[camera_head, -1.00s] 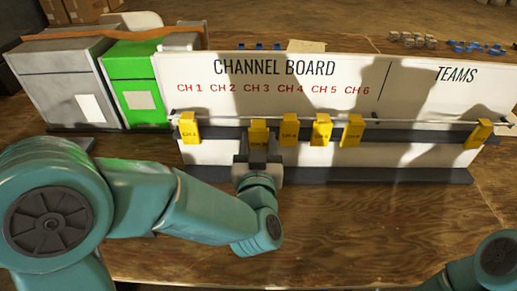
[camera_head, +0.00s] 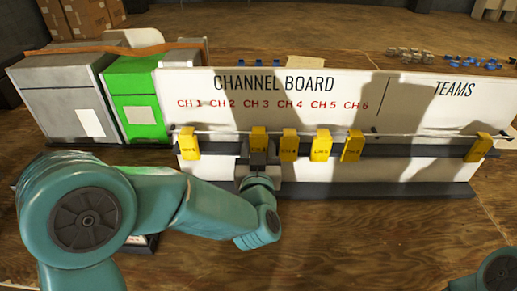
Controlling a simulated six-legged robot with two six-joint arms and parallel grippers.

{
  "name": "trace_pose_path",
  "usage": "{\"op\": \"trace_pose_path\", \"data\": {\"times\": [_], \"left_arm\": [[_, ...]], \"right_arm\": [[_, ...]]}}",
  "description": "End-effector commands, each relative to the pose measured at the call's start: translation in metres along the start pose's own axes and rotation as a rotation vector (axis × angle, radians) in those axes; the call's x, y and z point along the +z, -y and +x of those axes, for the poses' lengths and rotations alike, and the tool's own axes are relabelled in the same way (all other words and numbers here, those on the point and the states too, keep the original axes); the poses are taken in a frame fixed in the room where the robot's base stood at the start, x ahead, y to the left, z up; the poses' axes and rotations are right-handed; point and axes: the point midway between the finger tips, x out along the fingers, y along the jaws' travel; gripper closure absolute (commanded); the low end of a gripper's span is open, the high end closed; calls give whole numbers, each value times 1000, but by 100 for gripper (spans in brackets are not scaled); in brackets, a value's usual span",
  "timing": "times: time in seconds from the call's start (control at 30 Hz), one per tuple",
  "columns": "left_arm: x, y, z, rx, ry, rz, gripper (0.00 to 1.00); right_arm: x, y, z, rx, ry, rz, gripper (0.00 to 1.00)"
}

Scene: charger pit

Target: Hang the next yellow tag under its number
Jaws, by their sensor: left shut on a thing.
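The white channel board (camera_head: 430,115) stands on the table with red labels CH 1 to CH 6 and a TEAMS section. My left gripper (camera_head: 258,151) is shut on a yellow tag (camera_head: 258,137) at the rail (camera_head: 400,134), below CH 3. I cannot tell whether this tag bears on the rail. Other yellow tags hang below CH 1 (camera_head: 189,144), CH 4 (camera_head: 289,146), CH 5 (camera_head: 321,145) and CH 6 (camera_head: 352,147). The rail below CH 2 is bare. One more yellow tag (camera_head: 477,148) hangs under TEAMS. My right gripper is out of view.
A grey box (camera_head: 60,85) and a green box (camera_head: 130,85) stand left of the board, with an orange strap over them. Small grey and blue parts (camera_head: 410,54) lie behind the board at right. The wooden table in front of the board is clear at right.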

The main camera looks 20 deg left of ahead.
Motion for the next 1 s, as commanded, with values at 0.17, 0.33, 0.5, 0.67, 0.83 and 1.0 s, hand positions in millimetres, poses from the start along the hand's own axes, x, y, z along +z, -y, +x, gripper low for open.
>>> {"op": "trace_pose_path", "data": {"times": [0.17, 0.33, 0.5, 0.67, 0.83, 1.0], "left_arm": [[0, 0, 0, 0, -1, 0, 76], [0, 0, 0, 0, -1, 0, 27], [0, 0, 0, 0, -1, 0, 20], [0, 0, -1, 0, 0, 0, 20], [0, -1, -21, 4, -1, 0, 20], [0, -2, -65, 7, -1, 0, 20]], "right_arm": [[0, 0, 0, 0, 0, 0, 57], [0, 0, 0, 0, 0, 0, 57], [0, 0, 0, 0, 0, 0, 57], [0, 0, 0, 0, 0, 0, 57], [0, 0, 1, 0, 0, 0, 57], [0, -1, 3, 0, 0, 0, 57]]}}
